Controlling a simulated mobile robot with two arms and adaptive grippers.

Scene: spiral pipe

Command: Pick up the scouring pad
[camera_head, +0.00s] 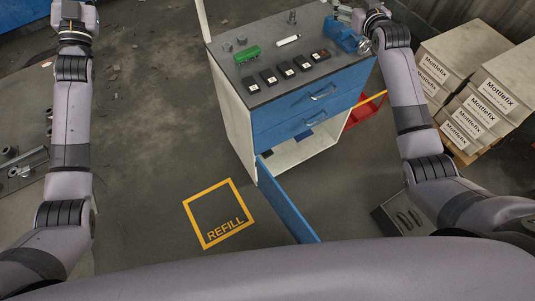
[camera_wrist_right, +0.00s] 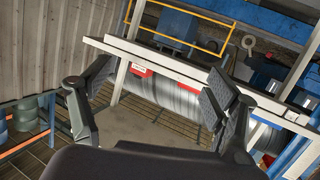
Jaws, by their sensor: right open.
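A small green block (camera_head: 247,54), possibly the scouring pad, lies on the dark top of the blue and white cabinet (camera_head: 230,110); I cannot make out its texture. My right gripper (camera_head: 343,10) is beyond the cabinet's far right corner, well apart from the green block. In the right wrist view my right gripper (camera_wrist_right: 160,80) has its two fingers spread with nothing between them. No green block shows there. My left arm reaches up the left side; the left gripper (camera_head: 72,12) is cut off by the top edge and its fingers are hidden.
Several black labelled blocks (camera_head: 285,70), a white tube (camera_head: 288,40) and a blue container (camera_head: 341,34) stand on the cabinet top. The cabinet's lower door (camera_head: 287,205) hangs open. Stacked boxes (camera_head: 480,100) stand at right.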

